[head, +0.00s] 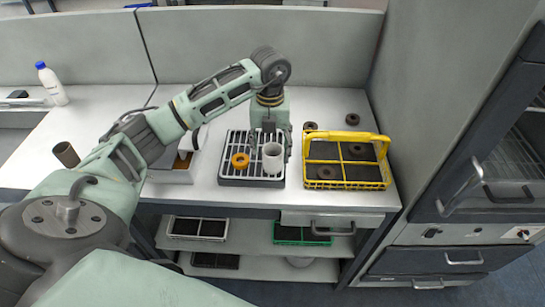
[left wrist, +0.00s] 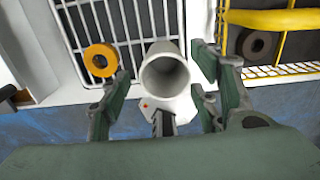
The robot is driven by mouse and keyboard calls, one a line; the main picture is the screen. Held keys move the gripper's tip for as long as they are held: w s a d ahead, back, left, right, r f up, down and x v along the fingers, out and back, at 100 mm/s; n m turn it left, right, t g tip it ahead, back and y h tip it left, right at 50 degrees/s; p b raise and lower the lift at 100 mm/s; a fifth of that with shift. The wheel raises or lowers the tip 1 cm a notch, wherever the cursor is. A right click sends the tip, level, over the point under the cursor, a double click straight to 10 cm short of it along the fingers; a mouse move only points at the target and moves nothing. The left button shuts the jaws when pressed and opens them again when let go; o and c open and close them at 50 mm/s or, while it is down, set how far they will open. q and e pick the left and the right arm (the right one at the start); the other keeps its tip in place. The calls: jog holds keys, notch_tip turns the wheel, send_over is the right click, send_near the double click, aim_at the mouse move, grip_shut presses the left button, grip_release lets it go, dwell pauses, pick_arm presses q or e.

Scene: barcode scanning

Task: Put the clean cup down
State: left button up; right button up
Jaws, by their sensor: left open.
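A white cup (head: 272,158) stands upright on the dark slatted rack (head: 228,181) on the table, at the rack's right side. In the left wrist view the cup (left wrist: 165,75) shows its open, empty mouth. My left gripper (head: 270,142) points down over the cup. Its fingers (left wrist: 162,100) are open, one on each side of the cup, with visible gaps between them and the cup wall. An orange ring (head: 240,160) lies on the rack left of the cup. My right gripper is not in view.
A yellow basket (head: 376,173) with a raised handle stands right of the rack and holds dark rings. Dark rings (head: 352,119) lie behind it. A brown cup (head: 66,154) and a white bottle (head: 52,84) stand at the left. A cabinet (head: 470,190) closes off the right side.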

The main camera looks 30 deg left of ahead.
pick_arm(q)
notch_tip(320, 180, down, 4)
jog(key=shift+r+p, duration=0.1)
jog(key=shift+p, duration=0.65)
jog(key=shift+w+f, duration=0.1)
jog(key=shift+f, duration=0.25)
jog(key=shift+c, duration=1.3)
jog(key=c, duration=1)
jog(key=shift+c, duration=0.2)
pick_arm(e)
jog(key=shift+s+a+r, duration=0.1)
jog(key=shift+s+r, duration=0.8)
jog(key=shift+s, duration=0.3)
pick_arm(q)
jog(key=shift+r, duration=0.2)
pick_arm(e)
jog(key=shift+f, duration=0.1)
